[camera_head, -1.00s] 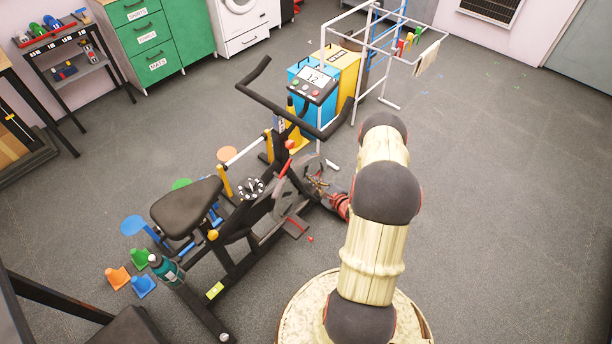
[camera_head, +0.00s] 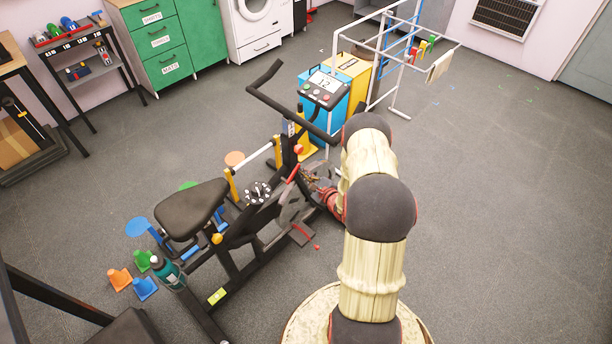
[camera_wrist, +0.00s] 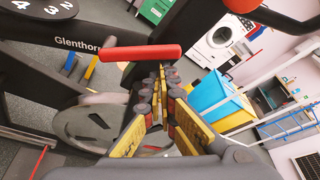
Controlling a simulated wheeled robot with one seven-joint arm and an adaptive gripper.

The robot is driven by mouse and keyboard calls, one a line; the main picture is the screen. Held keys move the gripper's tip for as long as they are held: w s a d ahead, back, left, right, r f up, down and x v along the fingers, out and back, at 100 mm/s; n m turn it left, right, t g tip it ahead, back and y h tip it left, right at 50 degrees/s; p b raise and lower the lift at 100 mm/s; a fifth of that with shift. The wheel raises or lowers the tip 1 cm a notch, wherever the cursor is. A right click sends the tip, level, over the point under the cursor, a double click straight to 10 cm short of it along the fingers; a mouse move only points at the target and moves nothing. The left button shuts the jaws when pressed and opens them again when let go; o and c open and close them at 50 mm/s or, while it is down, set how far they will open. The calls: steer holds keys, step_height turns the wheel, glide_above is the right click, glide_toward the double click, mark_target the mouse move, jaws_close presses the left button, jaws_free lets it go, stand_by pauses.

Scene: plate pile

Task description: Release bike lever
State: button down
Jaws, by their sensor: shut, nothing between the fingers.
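The exercise bike (camera_head: 240,250) stands on the floor left of my arm in the head view. Its red lever (camera_head: 293,174) is on the frame below the handlebar post. In the wrist view the red lever (camera_wrist: 142,52) lies nearly level, with its right end just above my fingertips. My gripper (camera_wrist: 161,74) has yellow-and-dark fingers, shut and empty. I cannot tell whether the fingertips touch the lever. In the head view my gripper (camera_head: 318,186) is small and partly hidden by my arm, beside the bike's flywheel.
A blue bin (camera_head: 312,88), a yellow bin (camera_head: 355,75) and a white rack (camera_head: 398,112) stand behind the bike. Floor to the right is clear.

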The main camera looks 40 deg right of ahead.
mark_target(298, 169)
steer(key=shift+a+r+n+h, duration=0.2)
steer(key=shift+r+n+h, duration=0.15)
steer(key=shift+n, duration=0.25)
stand_by(0.4)
steer(key=r+n, duration=0.1)
steer(key=a+r+n+t+h+b, duration=0.1)
steer(key=n, duration=0.1)
steer(key=shift+a, duration=0.2)
steer(key=a+r+n, duration=0.1)
steer(key=a+n+t+h+b, duration=0.1)
steer(key=n, duration=0.1)
steer(key=shift+s+a+r, duration=0.15)
steer(key=shift+r, duration=0.2)
stand_by(0.3)
stand_by(0.4)
